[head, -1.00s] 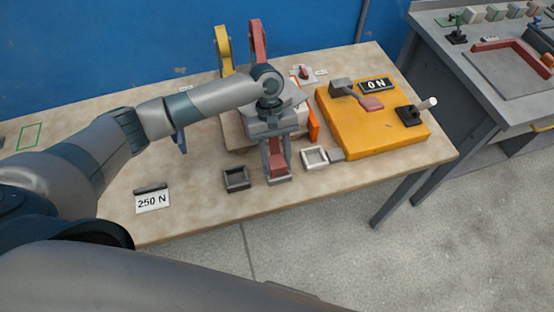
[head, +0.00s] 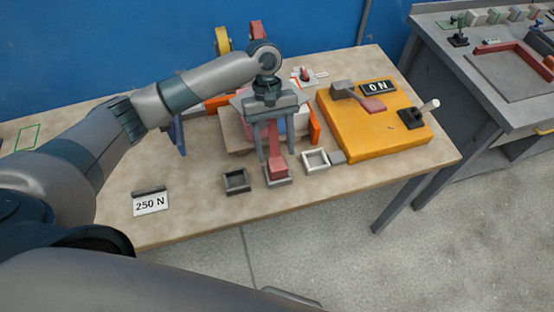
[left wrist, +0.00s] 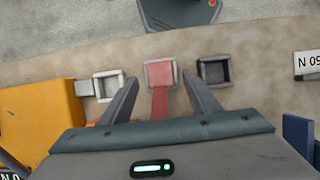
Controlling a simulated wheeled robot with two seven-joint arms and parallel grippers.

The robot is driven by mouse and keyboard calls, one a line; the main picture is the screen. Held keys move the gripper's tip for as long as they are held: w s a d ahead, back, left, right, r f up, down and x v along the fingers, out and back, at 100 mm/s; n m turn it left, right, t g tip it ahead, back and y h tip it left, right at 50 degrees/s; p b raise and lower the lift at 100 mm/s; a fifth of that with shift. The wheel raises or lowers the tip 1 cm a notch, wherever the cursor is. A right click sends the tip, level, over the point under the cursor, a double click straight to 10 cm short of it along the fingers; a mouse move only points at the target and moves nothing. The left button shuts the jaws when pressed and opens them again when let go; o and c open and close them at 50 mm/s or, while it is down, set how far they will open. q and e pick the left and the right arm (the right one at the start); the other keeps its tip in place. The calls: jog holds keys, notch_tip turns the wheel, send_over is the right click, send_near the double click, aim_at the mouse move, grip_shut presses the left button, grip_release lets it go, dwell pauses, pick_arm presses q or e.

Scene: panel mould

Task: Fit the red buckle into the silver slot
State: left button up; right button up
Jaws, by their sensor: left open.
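The red buckle (head: 278,167) sits in the middle grey frame, the silver slot (head: 278,182), at the table's front. Its red strap runs back between my fingers. In the left wrist view the buckle (left wrist: 161,74) fills the frame's opening and looks level; how deep it sits I cannot tell. My left gripper (head: 277,157) is open above and just behind the buckle, a finger on either side of the strap. It also shows in the left wrist view (left wrist: 160,80), its fingers apart from the buckle. My right gripper is not in view.
A dark empty slot (head: 236,190) stands left of the buckle and a whitish empty slot (head: 316,171) right. A yellow box (head: 375,140) with an ON sign (head: 377,87) and levers stands further right.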

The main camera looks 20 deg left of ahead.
pick_arm(q)
jog(key=b+v, duration=0.1)
jog(key=v, duration=0.5)
jog(key=shift+r, duration=0.25)
dwell(0.4)
